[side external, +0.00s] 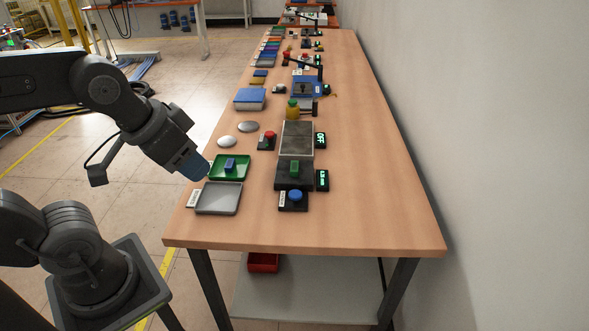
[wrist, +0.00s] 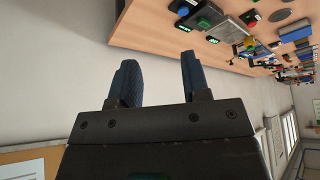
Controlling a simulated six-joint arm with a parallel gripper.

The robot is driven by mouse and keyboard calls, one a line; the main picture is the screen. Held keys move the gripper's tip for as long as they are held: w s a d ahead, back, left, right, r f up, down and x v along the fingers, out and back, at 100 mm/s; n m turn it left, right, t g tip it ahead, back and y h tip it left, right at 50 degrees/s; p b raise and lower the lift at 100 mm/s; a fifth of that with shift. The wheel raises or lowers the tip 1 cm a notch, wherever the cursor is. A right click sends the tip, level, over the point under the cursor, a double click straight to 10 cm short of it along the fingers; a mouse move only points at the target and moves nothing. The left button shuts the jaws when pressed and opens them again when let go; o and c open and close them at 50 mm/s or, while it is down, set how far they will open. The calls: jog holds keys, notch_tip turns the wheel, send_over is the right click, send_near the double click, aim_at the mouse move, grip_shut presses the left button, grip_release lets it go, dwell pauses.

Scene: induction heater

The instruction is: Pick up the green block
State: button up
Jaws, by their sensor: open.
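The green block (side external: 294,168) stands on a dark square plate (side external: 292,183) on the bench, near its front end. A blue block (side external: 230,164) lies in a green tray (side external: 215,172) to the left of that plate. My gripper (side external: 197,168) is at the bench's left edge, close to the green tray and left of the green block. In the wrist view, its two blue fingers (wrist: 157,75) are spread apart with nothing between them.
A grey tray (side external: 219,198) lies in front of the green tray. A blue button (side external: 295,195) is in front of the dark plate, and a green-lit display (side external: 322,180) is beside it. Further back stand several more devices and trays. The bench's right side is clear, beside a wall.

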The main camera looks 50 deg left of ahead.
jog(key=shift+o, duration=1)
